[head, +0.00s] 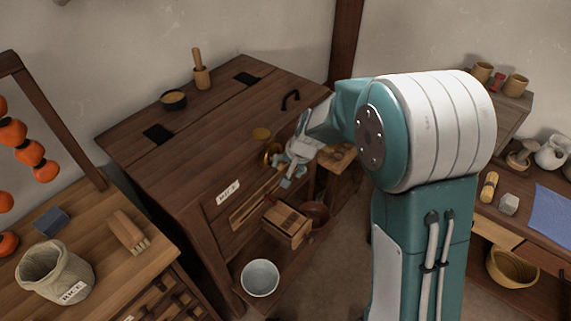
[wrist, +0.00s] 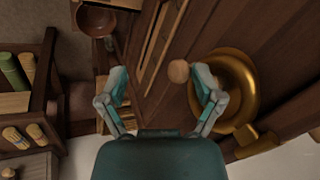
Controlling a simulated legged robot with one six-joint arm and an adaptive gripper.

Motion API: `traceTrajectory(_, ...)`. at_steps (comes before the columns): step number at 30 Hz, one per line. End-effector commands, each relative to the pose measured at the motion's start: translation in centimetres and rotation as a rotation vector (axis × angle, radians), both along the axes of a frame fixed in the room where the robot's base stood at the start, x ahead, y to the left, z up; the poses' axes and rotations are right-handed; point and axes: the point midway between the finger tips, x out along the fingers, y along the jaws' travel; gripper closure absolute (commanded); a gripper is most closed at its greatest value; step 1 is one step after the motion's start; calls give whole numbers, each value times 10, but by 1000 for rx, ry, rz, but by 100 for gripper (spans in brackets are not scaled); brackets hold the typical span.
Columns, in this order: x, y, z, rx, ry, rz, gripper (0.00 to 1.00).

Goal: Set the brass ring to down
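The brass ring (wrist: 249,74) shows in the wrist view as a wide, round golden rim on the dark wooden chest, right of centre. In the head view, brass (head: 273,154) shows at the chest's front edge beside my gripper (head: 285,169), partly hidden by it. In the wrist view my gripper (wrist: 160,74) is open, its two fingers well apart with nothing held. The right finger overlaps the ring's left part; I cannot tell whether it touches. A round wooden knob (wrist: 179,71) appears between the fingers, nearer the right one.
The chest (head: 190,150) has a black handle (head: 290,99) on its lid and a slotted front below. A small wooden box (head: 286,224) sticks out beneath, above a pale bowl (head: 260,278). A workbench (head: 510,215) stands right. Open floor lies between.

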Motion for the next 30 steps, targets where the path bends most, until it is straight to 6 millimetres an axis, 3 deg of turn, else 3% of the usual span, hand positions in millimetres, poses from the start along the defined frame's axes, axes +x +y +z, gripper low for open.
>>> traceTrajectory(23, -1, 1, 1, 1, 0, 0, 36)
traceTrajectory(30, -8, -7, 33, 1, -5, 2, 36)
